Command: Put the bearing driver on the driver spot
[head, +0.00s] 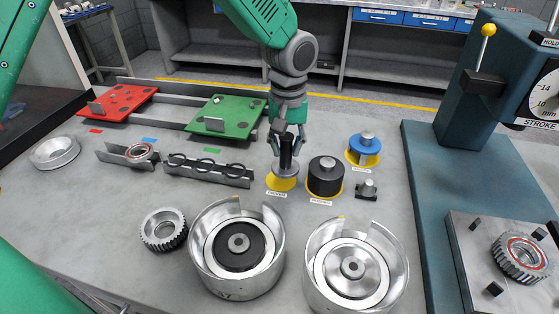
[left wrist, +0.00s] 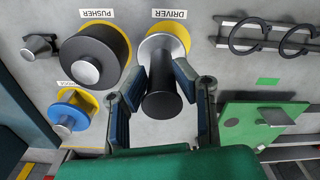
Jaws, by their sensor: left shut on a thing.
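The bearing driver has a black handle (head: 286,150) and a silver disc at its lower end. It stands upright at the round yellow driver spot (head: 281,185), behind the DRIVER label. The disc covers part of the spot, with yellow showing at its front and left. I cannot tell whether the disc touches the spot or hangs just above it. My left gripper (head: 288,138) is shut on the handle from above. In the left wrist view the handle (left wrist: 162,98) lies between the fingers, with the disc beyond it over the yellow. My right gripper is not in view.
A black pusher (head: 325,178) stands close right of the driver, with a blue tool (head: 364,149) behind it. Two metal housings (head: 238,285) (head: 312,283) stand in front. A black-ringed rail (head: 207,170) lies left, a green pallet (head: 226,117) behind it. A press (head: 470,90) stands right.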

